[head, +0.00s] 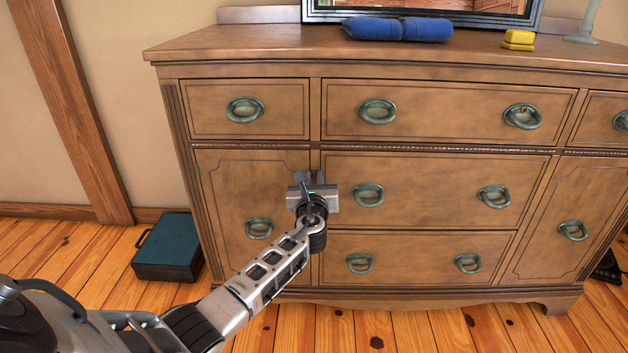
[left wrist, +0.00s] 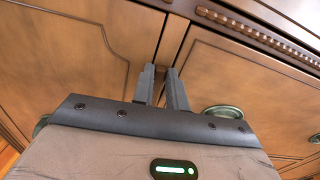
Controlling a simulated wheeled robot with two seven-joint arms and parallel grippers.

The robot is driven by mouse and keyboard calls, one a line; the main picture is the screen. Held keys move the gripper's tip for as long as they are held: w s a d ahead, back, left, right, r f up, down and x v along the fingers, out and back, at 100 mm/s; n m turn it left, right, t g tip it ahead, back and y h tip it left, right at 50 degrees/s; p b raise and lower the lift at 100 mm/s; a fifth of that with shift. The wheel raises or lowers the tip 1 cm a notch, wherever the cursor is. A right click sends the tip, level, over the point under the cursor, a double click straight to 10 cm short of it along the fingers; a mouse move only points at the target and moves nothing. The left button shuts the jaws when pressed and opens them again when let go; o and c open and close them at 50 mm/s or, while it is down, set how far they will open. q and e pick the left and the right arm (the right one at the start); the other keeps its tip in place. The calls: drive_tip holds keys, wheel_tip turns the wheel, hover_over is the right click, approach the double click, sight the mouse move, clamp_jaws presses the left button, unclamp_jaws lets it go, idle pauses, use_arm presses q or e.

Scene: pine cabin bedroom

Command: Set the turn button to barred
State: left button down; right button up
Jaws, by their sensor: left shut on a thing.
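The dresser (head: 420,140) has a left door (head: 230,180) beside a central stack of drawers. My left gripper (head: 309,178) is at the upper right edge of that door, its fingers pointing at the dresser front. A small dark grey piece (head: 300,177), seemingly the turn button, shows at the fingertips. Most of it is hidden, and I cannot tell its angle. In the left wrist view the two fingers (left wrist: 168,80) are close together at the seam between door and drawer, shut on the button. My right gripper is not in view.
Oval green-grey ring pulls, such as the one on the left door (head: 259,228), stand out from the front. A dark teal case (head: 168,247) is on the floor at left.

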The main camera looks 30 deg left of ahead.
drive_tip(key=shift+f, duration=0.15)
use_arm(q)
drive_tip(key=shift+s+a+f+n+b, duration=0.15)
drive_tip(key=shift+n+b, duration=0.15)
drive_tip(key=shift+n, duration=0.4)
drive_tip(key=shift+s+a+f+n+b, duration=0.15)
drive_tip(key=shift+a+f+n+b, duration=0.2)
drive_tip(key=shift+n+b, duration=1.55)
drive_tip(key=shift+s+a+f+n+b, duration=0.2)
drive_tip(key=shift+f+n+b, duration=0.4)
drive_tip(key=shift+n, duration=2.45)
drive_tip(key=shift+s+a+f+n+b, duration=0.15)
drive_tip(key=shift+a+f+n+b, duration=0.15)
drive_tip(key=shift+n+b, duration=1.65)
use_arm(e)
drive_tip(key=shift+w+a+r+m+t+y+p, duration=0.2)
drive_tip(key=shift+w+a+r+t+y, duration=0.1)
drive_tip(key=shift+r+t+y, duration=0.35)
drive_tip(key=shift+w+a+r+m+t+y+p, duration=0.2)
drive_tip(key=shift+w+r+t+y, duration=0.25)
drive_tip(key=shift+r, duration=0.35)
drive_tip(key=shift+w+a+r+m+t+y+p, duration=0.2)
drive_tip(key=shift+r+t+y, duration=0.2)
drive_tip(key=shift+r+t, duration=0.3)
use_arm(q)
drive_tip(key=shift+n, duration=0.6)
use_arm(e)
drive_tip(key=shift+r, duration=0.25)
